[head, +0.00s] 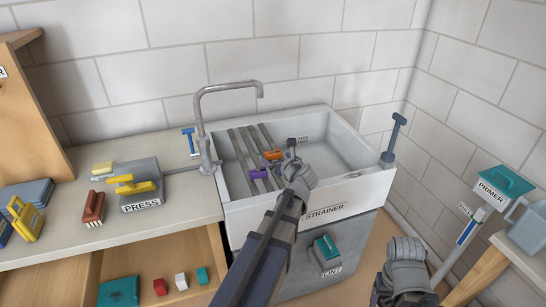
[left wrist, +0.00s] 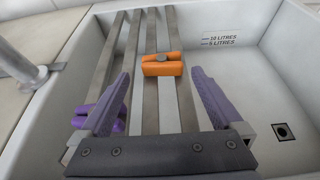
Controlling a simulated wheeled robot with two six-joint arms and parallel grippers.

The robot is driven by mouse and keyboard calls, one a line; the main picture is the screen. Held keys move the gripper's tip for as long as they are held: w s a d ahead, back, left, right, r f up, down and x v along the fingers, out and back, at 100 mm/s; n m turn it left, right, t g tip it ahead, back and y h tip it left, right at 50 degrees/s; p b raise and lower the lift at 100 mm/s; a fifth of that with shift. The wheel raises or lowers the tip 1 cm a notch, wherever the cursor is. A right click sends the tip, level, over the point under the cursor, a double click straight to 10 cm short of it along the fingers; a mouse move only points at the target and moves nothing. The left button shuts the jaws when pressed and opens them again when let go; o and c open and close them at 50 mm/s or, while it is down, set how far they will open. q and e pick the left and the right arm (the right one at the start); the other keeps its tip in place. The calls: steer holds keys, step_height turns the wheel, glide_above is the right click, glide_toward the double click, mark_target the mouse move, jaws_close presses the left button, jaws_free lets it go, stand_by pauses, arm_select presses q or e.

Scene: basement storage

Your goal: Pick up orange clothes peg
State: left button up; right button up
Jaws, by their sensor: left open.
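The orange clothes peg (head: 272,155) lies across the grey bars of the sink strainer (head: 243,160); it also shows in the left wrist view (left wrist: 162,68). My left gripper (head: 292,146) is over the sink, to the right of the peg in the head view. In the left wrist view the gripper (left wrist: 158,76) is open, and the peg appears between and just beyond its two purple fingertips. Nothing is held. A purple peg (head: 258,174) lies nearer on the bars, partly hidden by the left finger in the wrist view.
The white sink (head: 352,150) has high walls and an open basin right of the bars. The tap (head: 203,125) arches over its left side. A blue-handled tool (head: 393,138) stands at the right rim. The press (head: 138,190) and several items sit on the left counter (head: 182,210).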

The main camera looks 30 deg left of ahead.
mark_target(274, 154)
arm_select(q)
steer(key=b+x, duration=0.1)
steer(key=x, duration=0.4)
steer(key=shift+w+r, duration=0.1)
steer(key=shift+w, duration=0.15)
steer(key=shift+r, duration=0.1)
steer(key=shift+c, duration=0.2)
steer(key=c, duration=1.2)
steer(key=shift+o, duration=0.2)
step_height(274, 154, up, 10)
steer(key=p, duration=0.9)
steer(key=shift+p, duration=0.35)
